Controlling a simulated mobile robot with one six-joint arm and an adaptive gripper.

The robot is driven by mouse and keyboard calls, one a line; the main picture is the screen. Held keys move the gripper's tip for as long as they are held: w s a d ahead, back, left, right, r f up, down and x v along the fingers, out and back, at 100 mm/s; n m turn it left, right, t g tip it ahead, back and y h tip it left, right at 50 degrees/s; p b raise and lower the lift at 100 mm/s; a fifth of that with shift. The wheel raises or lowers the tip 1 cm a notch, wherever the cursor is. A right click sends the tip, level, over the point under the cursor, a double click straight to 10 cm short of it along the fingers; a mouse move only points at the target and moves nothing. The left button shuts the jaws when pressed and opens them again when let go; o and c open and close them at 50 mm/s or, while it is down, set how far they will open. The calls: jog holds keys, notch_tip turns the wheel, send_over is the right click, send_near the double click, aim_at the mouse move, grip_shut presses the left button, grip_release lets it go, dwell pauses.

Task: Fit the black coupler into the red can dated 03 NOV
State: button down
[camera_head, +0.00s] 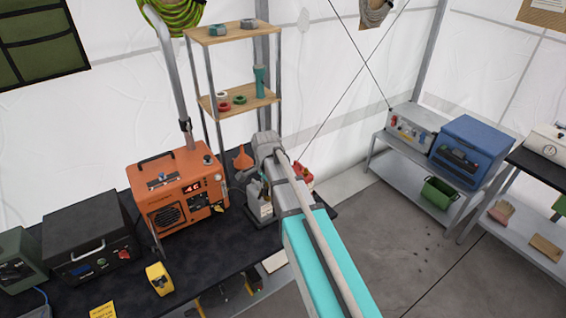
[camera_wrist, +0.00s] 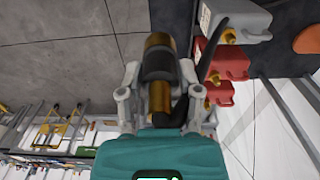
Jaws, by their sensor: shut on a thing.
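In the wrist view my gripper (camera_wrist: 159,88) is shut on the black coupler (camera_wrist: 158,66), a dark cylinder with brass-coloured ends. A black hose (camera_wrist: 208,55) curves up beside it. Two red cans, one nearer the top (camera_wrist: 232,62) and one lower (camera_wrist: 221,94), sit just right of the gripper, and the coupler is apart from them. Their dates cannot be read, so I cannot tell which is 03 NOV. In the head view a bit of red can (camera_head: 304,174) shows beside my arm; my arm hides the coupler and most of the cans.
A grey can (camera_wrist: 240,22) stands beside the red ones; a pale can (camera_head: 260,207) shows in the head view. An orange funnel (camera_head: 243,160), an orange heater-like unit (camera_head: 178,190) and a black case (camera_head: 88,240) share the dark table (camera_head: 130,285). A shelf rack (camera_head: 235,103) stands behind.

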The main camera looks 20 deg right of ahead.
notch_tip(320, 180, down, 15)
jog(key=b, duration=1.4)
jog(key=shift+a, duration=0.1)
